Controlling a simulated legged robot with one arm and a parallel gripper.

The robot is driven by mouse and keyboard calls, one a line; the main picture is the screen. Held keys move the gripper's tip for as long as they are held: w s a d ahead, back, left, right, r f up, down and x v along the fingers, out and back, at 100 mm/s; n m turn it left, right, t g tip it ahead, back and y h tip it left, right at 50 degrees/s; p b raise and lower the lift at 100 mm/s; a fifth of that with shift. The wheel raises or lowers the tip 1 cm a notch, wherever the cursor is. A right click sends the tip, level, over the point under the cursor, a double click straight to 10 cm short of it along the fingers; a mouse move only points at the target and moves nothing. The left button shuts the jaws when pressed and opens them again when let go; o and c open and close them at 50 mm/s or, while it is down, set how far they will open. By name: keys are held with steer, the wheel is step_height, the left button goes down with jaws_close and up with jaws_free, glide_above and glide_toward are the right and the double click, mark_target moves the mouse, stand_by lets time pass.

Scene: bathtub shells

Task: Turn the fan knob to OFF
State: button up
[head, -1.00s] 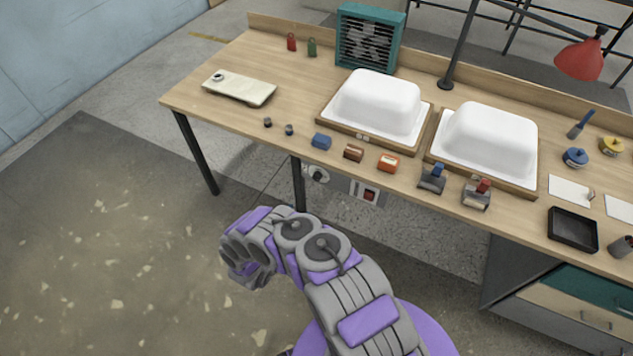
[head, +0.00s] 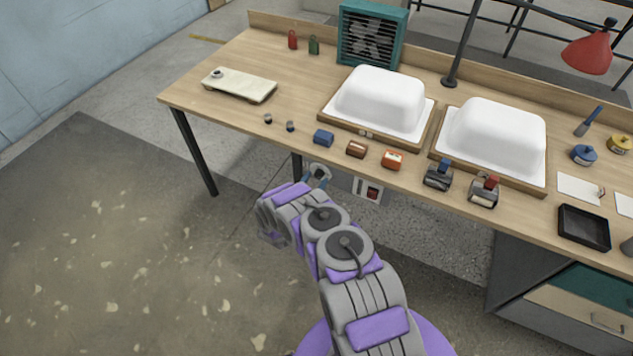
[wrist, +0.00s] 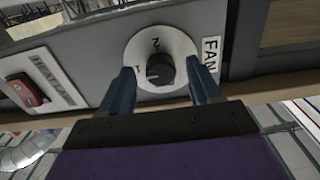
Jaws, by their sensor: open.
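The fan knob (wrist: 160,69) is a black round knob on a white dial plate (wrist: 143,46) in the wrist view. A "FAN" label (wrist: 210,54) is beside it. My gripper (wrist: 162,80) is open, with one finger on either side of the knob; I cannot tell whether they touch it. The dial's markings are only partly readable, so the knob's setting is unclear.
A red switch (wrist: 24,92) with its own label sits left of the dial; it also shows in the head view (head: 372,192). The workbench (head: 235,115) overhangs the panel. A teal fan box (head: 372,36) and white tub shells (head: 381,100) stand on it.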

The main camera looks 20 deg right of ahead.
steer(key=shift+w+a+r, duration=0.15)
steer(key=shift+w+a, duration=0.05)
steer(key=shift+d, duration=0.55)
steer(key=shift+c, duration=0.3)
steer(key=shift+d, duration=0.25)
steer(key=c, duration=0.3)
steer(key=shift+a, duration=0.4)
steer(key=c, duration=0.4)
steer(key=shift+c, duration=1.4)
